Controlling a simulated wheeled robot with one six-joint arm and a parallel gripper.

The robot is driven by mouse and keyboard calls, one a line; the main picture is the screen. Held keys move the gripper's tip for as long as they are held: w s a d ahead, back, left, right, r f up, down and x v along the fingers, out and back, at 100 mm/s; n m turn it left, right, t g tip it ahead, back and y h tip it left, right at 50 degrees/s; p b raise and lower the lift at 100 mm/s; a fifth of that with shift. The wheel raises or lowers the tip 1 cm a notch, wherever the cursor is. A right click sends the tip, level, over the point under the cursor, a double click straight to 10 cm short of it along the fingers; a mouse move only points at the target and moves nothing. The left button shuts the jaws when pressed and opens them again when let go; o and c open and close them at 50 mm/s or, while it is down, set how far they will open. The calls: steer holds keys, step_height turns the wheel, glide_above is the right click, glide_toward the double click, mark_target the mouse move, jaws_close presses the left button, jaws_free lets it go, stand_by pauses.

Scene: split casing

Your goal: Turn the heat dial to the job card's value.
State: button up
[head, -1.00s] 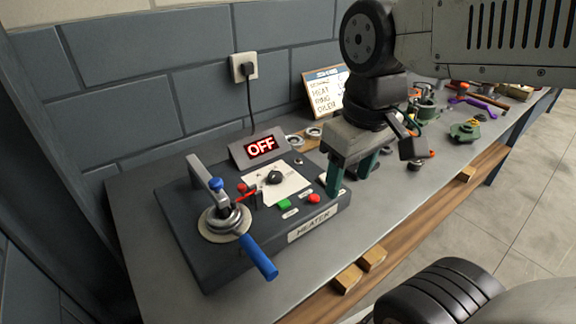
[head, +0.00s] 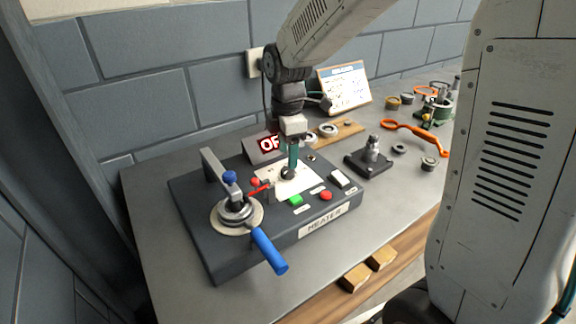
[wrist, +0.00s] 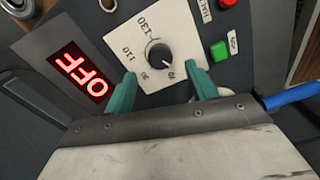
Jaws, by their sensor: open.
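The black heat dial (wrist: 158,53) sits on a white scale plate (wrist: 180,28) marked 110 and 130, with smaller marks partly hard to read. It also shows in the head view (head: 288,173). My gripper (wrist: 163,80) is open, its two green fingers apart on either side of the dial's near side in the wrist view; whether they touch it I cannot tell. In the head view my gripper (head: 292,160) is over the dial. The display (wrist: 77,76) reads OFF. The job card (head: 343,88) stands at the back; its writing is too small to read.
The heater (head: 325,227) carries a green button (head: 295,200), a red button (head: 326,195), a white switch (head: 341,178) and a blue-handled lever (head: 268,250). A dark block with a metal post (head: 370,160) stands to the right. An orange tool (head: 420,136) lies beyond it.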

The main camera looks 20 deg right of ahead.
mark_target(288, 170)
step_height(288, 170, down, 5)
stand_by(0.3)
steer(key=c, duration=1)
